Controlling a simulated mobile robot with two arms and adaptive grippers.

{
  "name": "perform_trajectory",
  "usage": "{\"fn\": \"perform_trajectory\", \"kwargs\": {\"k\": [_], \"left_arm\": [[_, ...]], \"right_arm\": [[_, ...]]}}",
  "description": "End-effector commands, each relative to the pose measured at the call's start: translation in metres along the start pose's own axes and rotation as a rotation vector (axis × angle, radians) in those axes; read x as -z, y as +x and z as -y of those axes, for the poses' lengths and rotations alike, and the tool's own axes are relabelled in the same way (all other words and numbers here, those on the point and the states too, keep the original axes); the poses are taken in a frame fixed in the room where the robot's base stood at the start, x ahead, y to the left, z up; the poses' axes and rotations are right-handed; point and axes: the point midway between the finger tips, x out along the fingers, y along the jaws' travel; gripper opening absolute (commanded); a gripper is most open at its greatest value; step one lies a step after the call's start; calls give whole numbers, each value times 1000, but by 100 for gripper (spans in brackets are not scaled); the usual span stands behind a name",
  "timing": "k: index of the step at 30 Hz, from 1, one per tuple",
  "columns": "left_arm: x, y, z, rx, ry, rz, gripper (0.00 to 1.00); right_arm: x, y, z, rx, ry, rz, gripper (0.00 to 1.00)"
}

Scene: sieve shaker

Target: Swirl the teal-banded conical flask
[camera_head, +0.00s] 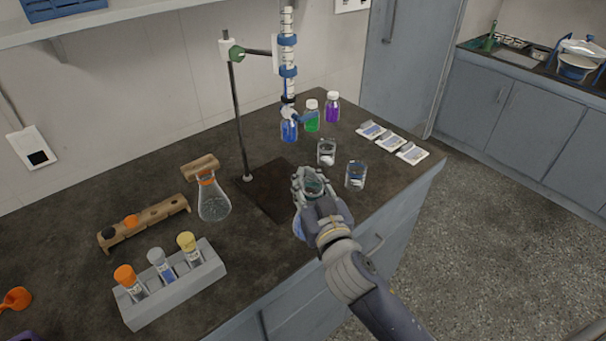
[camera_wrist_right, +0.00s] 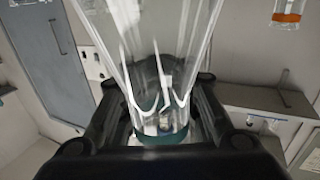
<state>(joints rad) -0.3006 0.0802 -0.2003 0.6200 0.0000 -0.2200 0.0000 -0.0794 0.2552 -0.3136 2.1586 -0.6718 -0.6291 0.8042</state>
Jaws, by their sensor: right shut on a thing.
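The teal-banded conical flask (camera_head: 298,226) is a clear glass flask near the front edge of the bench. Its teal band (camera_head: 313,186) shows between the fingers of my right gripper (camera_head: 318,188). The gripper is shut on its neck, and the gripper and wrist hide much of the flask's body. In the right wrist view the clear glass cone (camera_wrist_right: 150,45) widens away from the teal band (camera_wrist_right: 165,138), with the dark fingers on both sides. I cannot tell whether its base touches the bench. My left gripper is not in view.
An orange-banded flask (camera_head: 213,205) with a wooden holder stands left of the dark stand base (camera_head: 272,192). The burette (camera_head: 288,60) rises behind. Two beakers (camera_head: 326,152) (camera_head: 356,176) stand close on the right. A tube rack (camera_head: 180,290) is at front left.

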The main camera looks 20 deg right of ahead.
Motion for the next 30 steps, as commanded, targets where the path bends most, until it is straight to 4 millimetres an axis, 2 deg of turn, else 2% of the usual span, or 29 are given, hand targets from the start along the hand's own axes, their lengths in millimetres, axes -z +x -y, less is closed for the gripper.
{"fn": "perform_trajectory", "kwargs": {"k": [8,21,30], "left_arm": [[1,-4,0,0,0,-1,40],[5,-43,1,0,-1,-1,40],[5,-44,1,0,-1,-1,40]], "right_arm": [[8,-11,0,0,2,-2,0],[50,-14,0,0,2,-3,0],[51,-14,0,0,1,-3,0]]}}
